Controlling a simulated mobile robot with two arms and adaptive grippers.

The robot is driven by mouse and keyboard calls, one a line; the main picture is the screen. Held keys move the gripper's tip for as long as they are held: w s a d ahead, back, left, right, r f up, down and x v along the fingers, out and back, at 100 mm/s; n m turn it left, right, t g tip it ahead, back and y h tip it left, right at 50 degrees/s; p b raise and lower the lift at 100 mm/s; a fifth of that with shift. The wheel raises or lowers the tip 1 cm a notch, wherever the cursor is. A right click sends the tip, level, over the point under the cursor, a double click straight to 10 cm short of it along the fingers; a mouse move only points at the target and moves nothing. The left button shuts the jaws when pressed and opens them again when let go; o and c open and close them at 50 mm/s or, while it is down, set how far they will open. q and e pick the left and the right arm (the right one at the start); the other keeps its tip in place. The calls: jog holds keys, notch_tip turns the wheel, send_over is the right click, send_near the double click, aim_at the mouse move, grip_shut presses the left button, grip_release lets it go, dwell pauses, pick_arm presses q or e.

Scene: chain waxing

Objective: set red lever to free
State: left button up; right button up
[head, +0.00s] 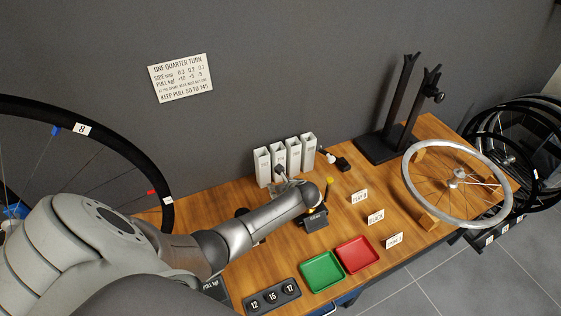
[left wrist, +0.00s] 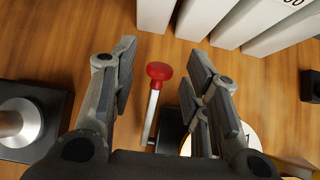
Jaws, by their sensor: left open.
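The red lever has a round red knob (left wrist: 159,72) on a thin silver shaft (left wrist: 151,112), which rises from a dark base in the left wrist view. My left gripper (left wrist: 163,60) is open, with one finger on each side of the knob and shaft and visible gaps to both. In the head view my left gripper (head: 283,178) is above the wooden table, just in front of the white boxes. The lever cannot be made out there, behind my gripper and arm. My right gripper is not in view.
Several white boxes (head: 279,158) stand close behind my gripper. A black device (head: 314,221) is beside my wrist. A green tray (head: 321,271), a red tray (head: 356,253) and small label cards (head: 376,217) lie in front. A silver wheel (head: 409,187) and black stand (head: 370,150) are right.

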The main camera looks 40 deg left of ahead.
pick_arm(q)
grip_shut()
jog(key=shift+r, duration=0.1)
jog(key=shift+s+d+r+t+y+p, duration=0.15)
jog(key=shift+d+r+t+y, duration=0.1)
jog(key=shift+d+y, duration=0.15)
jog(key=shift+s+d+r+t+y+p, duration=0.1)
jog(key=shift+d+r+t+y+p, duration=0.15)
jog(key=shift+y, duration=0.25)
jog(key=d+y, duration=0.1)
jog(key=s+d+t+y, duration=0.1)
jog(key=d+r+y+b, duration=0.1)
jog(key=shift+s+t, duration=0.25)
jog(key=shift+t, duration=0.15)
jog(key=shift+s+d, duration=0.2)
jog(key=shift+d, duration=0.35)
grip_release()
jog(key=shift+s, duration=0.15)
